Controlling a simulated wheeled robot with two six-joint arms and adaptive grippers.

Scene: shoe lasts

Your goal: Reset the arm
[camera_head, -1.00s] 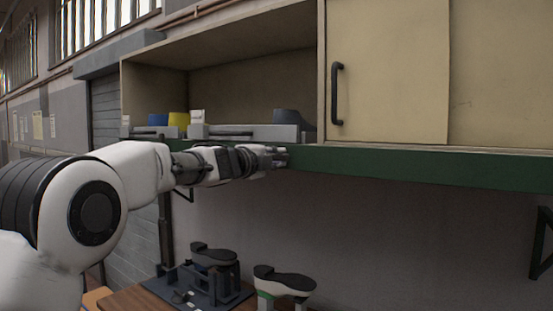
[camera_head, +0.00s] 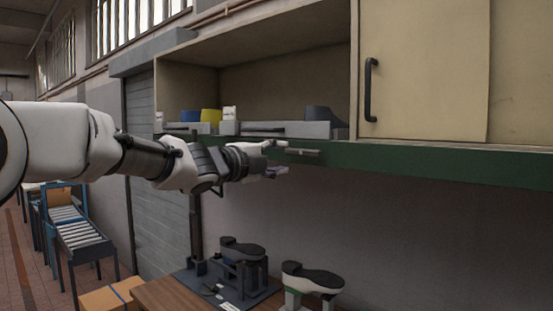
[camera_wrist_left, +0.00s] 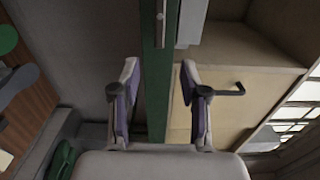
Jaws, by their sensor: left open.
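My left arm comes in from the left in the head view, stretched toward the cupboard. My left gripper (camera_head: 276,158) is in front of the green shelf edge (camera_head: 420,163), below the open compartment. In the left wrist view the gripper (camera_wrist_left: 157,76) has its two purple-padded fingers wide apart. Nothing shows held between them. The green edge (camera_wrist_left: 157,95) runs through the gap in that view; whether a finger touches it I cannot tell. My right gripper is in neither view.
Grey trays (camera_head: 275,130) stand on the shelf with blue and yellow items. A cream sliding door (camera_head: 425,65) closes the right part. Below, a wooden table (camera_head: 160,294) bears a dark fixture (camera_head: 240,272) and a black-soled shoe last (camera_head: 312,278). A roller conveyor (camera_head: 85,235) stands at left.

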